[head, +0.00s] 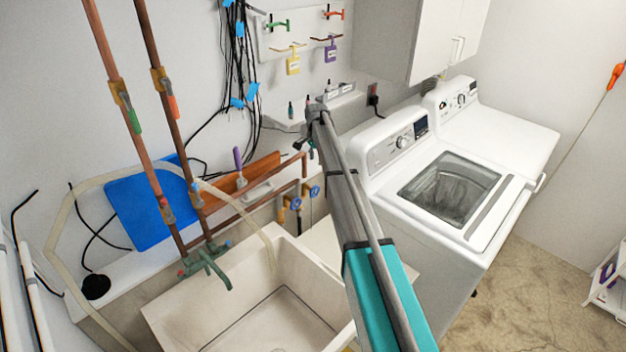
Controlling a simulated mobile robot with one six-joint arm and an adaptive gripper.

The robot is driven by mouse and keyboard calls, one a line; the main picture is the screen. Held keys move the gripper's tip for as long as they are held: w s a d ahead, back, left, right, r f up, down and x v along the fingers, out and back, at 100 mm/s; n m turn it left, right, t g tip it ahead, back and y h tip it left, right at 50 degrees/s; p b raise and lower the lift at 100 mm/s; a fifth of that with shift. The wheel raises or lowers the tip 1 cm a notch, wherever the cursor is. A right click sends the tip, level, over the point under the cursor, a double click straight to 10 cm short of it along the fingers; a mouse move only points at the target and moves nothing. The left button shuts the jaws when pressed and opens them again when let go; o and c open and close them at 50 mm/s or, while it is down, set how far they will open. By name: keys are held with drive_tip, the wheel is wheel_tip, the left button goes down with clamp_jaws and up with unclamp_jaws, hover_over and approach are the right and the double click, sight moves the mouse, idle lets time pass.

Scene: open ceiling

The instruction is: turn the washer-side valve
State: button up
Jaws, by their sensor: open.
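Two valves with blue handles sit on copper pipes low on the back wall, between the sink and the washer. One blue valve (295,203) is on the left; the other blue valve (314,190) is on the right, nearer the white washer (450,190). My arm reaches up from the bottom of the picture, just right of these valves. My gripper (311,151) is at its far end, small and partly hidden by the arm. It appears above the right blue valve in the picture and holds nothing I can see. The distance between them is unclear.
A utility sink (175,312) with a green faucet (207,262) stands left of my arm. Copper pipes with orange and green lever handles rise at the left. Black cables hang near a tool board (300,35). A dryer (500,125) stands behind the washer.

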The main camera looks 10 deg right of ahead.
sight(316, 186)
drive_tip(key=shift+w, duration=0.3)
drive_tip(key=shift+f, duration=0.1)
wheel_tip(316, 186, down, 14)
drive_tip(key=b, duration=1.3)
drive_tip(key=shift+r+b, duration=0.25)
drive_tip(key=shift+b, duration=0.15)
idle(0.4)
clamp_jaws()
